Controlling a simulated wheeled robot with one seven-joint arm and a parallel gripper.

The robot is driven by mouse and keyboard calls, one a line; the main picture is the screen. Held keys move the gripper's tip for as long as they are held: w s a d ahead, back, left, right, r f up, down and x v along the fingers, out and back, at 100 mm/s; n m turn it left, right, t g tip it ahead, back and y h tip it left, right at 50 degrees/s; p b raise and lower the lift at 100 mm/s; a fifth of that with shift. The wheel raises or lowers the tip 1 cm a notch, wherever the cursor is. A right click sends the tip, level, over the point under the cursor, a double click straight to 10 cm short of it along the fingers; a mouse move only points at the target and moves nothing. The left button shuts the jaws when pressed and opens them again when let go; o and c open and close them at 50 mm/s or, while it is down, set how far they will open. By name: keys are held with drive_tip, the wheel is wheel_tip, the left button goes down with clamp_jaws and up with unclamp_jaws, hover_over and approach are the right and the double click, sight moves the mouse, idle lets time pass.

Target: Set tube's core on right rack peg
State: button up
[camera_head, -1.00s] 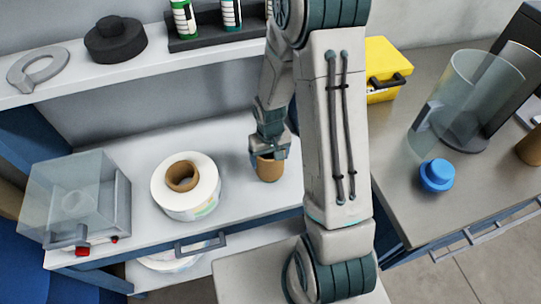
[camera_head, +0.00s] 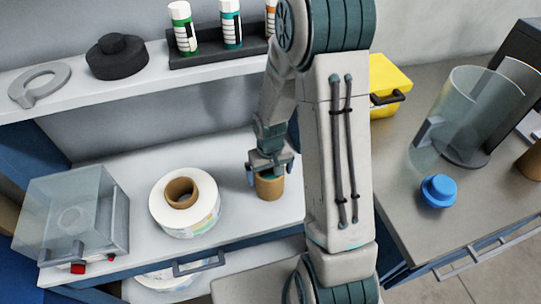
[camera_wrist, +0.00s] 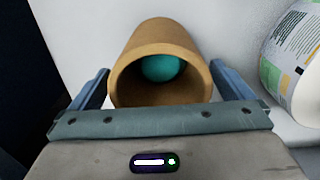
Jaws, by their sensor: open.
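A brown cardboard core (camera_head: 269,187) stands upright on the white bench, right of the label reel. In the wrist view the core (camera_wrist: 160,48) shows its open end, with a teal rounded thing (camera_wrist: 162,67) inside it. My gripper (camera_head: 269,173) is open at the core's upper end. A clear tube (camera_head: 466,115) stands on the right counter. A blue cap (camera_head: 438,190) lies in front of it. I cannot make out the right rack peg.
A white label reel (camera_head: 186,207) with a brown core lies left of my gripper. A clear-covered box (camera_head: 75,212) is at the far left. The shelf (camera_head: 150,75) above holds a black knob and bottles. A yellow case (camera_head: 388,85) is behind my arm.

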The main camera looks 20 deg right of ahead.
wheel_tip(320, 180, up, 12)
drive_tip(key=shift+r, duration=0.2)
idle(0.6)
drive_tip(key=s+r+m+t, duration=0.1)
drive_tip(key=s+r+t, duration=0.2)
drive_tip(key=s+r, duration=0.8)
drive_tip(key=s, duration=0.3)
drive_tip(key=shift+r, duration=0.35)
drive_tip(key=shift+w+d, duration=0.1)
